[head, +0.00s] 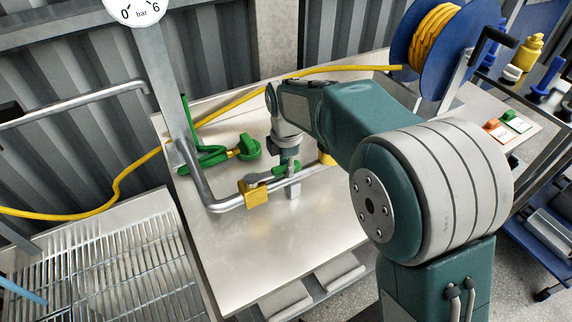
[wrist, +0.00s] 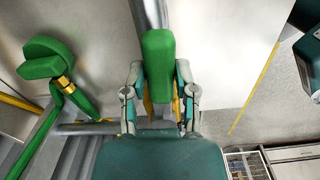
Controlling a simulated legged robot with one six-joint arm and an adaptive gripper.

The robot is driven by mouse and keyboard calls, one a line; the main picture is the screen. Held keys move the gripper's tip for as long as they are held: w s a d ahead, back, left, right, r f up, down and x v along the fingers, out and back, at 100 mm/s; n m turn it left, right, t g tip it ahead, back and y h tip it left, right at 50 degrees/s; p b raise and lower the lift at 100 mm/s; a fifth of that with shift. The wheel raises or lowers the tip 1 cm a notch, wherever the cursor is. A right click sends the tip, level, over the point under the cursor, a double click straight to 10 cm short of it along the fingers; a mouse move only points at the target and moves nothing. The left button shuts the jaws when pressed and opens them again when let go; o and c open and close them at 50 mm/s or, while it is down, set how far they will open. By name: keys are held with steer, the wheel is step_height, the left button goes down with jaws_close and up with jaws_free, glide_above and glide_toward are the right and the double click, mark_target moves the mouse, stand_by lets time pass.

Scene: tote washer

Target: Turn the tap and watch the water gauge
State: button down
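The tap is a brass valve (head: 255,193) on a steel pipe, with a green lever (head: 284,169). The lever also shows in the wrist view (wrist: 158,58). My gripper (head: 292,186) is down at the lever, with a finger on each side of it in the wrist view (wrist: 160,80). The fingers lie very close to the lever's sides; I cannot tell whether they touch it. The white water gauge (head: 138,10) is cut off by the top edge of the head view. Its "0", "bar" and "6" show, but no needle is visible.
A yellow hose (head: 240,100) runs behind to a blue reel (head: 412,50). A steel pipe (head: 178,110) rises left. The steel table (head: 270,255) is clear in front.

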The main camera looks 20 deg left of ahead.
steer(key=shift+s, duration=0.1)
steer(key=s+m, duration=1.1)
steer(key=m, duration=0.6)
steer(key=shift+s+d, duration=0.35)
steer(key=shift+s, duration=0.05)
stand_by(0.6)
steer(key=shift+c, duration=2.2)
jaws_free()
steer(key=shift+o, duration=0.2)
steer(key=shift+a+f, duration=0.1)
steer(key=shift+a, duration=0.1)
